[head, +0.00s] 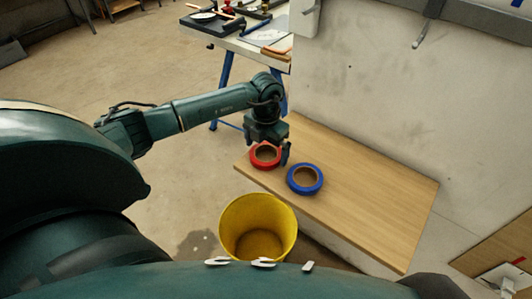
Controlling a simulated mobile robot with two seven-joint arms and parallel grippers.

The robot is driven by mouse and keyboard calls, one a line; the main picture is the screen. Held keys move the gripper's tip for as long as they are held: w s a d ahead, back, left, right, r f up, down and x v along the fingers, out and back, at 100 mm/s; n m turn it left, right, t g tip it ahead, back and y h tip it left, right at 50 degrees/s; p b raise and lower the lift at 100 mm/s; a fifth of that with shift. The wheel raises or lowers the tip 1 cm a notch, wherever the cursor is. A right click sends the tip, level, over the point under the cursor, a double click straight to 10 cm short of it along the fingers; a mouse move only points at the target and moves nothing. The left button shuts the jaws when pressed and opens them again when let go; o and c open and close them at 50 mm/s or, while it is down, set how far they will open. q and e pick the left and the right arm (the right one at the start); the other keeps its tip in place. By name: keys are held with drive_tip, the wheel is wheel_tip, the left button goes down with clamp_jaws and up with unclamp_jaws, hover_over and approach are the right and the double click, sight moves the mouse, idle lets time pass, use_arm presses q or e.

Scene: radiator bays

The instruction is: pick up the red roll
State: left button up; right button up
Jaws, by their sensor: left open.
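The red roll (265,162) is a ring of tape lying flat near the left end of a wooden shelf (370,200). My left gripper (268,150) points down at it from above. The jaws are open, with one finger on the roll's right side, between it and the blue roll, and the other over the roll's left part. The gripper hides the roll's far edge. I cannot tell whether the fingers touch the roll. My right gripper is not in view.
A blue roll (291,182) lies close to the red roll on its right. A yellow bucket (258,252) stands below the shelf's front edge. A concrete wall (400,100) rises behind the shelf. A cluttered workbench (240,44) stands at the back. The shelf's right part is clear.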

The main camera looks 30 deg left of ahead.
use_arm(q)
drive_tip(key=shift+f, duration=0.5)
drive_tip(key=c, duration=0.9)
wheel_tip(320, 180, up, 10)
drive_tip(key=shift+r+b, duration=0.1)
drive_tip(key=shift+b, duration=0.4)
